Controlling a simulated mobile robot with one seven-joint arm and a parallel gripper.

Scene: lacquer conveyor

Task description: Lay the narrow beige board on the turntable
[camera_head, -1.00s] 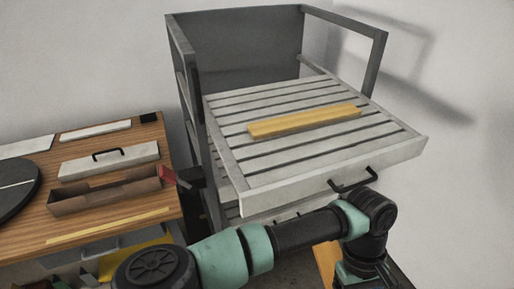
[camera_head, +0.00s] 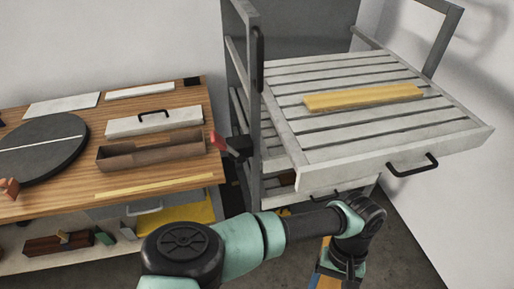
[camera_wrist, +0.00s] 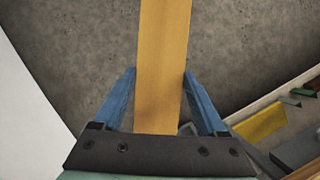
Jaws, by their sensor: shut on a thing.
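My gripper (camera_wrist: 160,75) is shut on a narrow yellow-tan board (camera_wrist: 163,40), its blue fingers on either side. The board runs from the palm out past the top of the wrist view, so its far end is hidden. In the head view, only a sliver of the held board shows at the bottom edge, below my wrist. The turntable (camera_head: 40,158) is a dark grey disc with a pale line across it. It sits on the wooden bench at the left, well away from my gripper. A similar yellow-tan board (camera_head: 364,98) lies on the slatted drawer.
The pulled-out slatted drawer (camera_head: 340,152) of a grey rack stands at the right. The bench (camera_head: 60,205) also holds an open brown box (camera_head: 150,152), a white lidded box (camera_head: 155,121), pale panels and a thin yellow strip (camera_head: 155,186). A red-handled clamp (camera_head: 217,141) projects from the bench's right edge.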

